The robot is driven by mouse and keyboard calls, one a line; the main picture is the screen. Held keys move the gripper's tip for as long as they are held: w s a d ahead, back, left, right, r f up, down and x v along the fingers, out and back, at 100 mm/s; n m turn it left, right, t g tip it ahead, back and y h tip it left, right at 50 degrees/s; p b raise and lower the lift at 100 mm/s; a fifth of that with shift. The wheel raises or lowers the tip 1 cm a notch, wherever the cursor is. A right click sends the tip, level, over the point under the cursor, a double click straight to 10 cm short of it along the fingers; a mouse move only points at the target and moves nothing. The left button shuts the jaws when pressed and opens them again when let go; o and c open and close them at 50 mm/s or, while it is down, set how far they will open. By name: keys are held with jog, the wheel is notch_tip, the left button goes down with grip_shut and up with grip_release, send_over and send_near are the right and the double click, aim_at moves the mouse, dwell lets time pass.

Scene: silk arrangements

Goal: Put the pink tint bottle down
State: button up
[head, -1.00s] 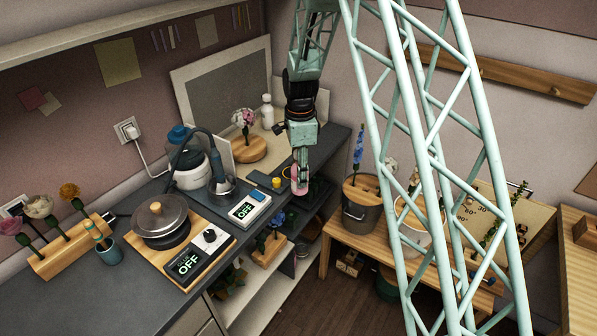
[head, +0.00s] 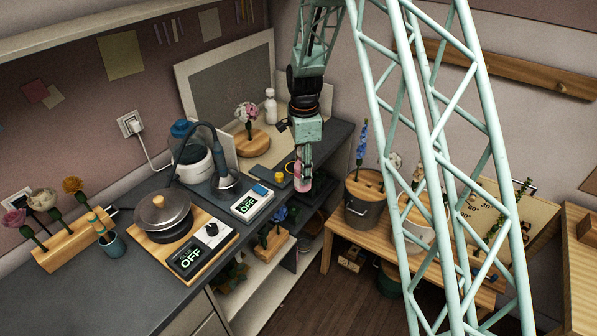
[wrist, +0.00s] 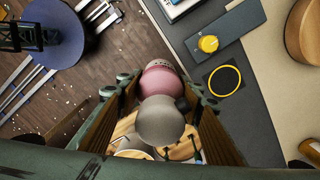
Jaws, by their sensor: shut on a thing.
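The pink tint bottle (head: 303,177) is held between the fingers of my gripper (head: 305,167) at the right edge of the dark counter (head: 120,268). In the wrist view, the bottle's pink body (wrist: 158,80) shows between the two green fingers (wrist: 161,88), with a rounded grey part (wrist: 160,120) nearer the camera. The bottle looks close to upright in the head view. A black round spot with a yellow ring (wrist: 224,81) lies on the counter to the bottle's right in the wrist view, apart from it. I cannot tell how high the bottle is held.
A tray with a yellow knob (wrist: 208,44) lies near the ring. A bucket (head: 362,207) stands on the lower wooden bench to the right.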

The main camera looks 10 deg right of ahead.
jog(key=shift+s+f+n+b, duration=0.25)
jog(key=shift+f+n+b, duration=0.1)
jog(key=shift+f+n, duration=0.3)
jog(key=s+f+n+b, duration=0.3)
jog(key=f+n+b, duration=0.2)
jog(key=f+n, duration=0.2)
jog(key=s+f+n+b, duration=0.4)
jog(key=f+n+b, duration=0.1)
jog(key=f+n, duration=0.3)
jog(key=shift+d+n, duration=0.35)
jog(key=shift+n, duration=0.5)
jog(key=shift+s+a, duration=0.1)
jog(key=shift+a, duration=0.05)
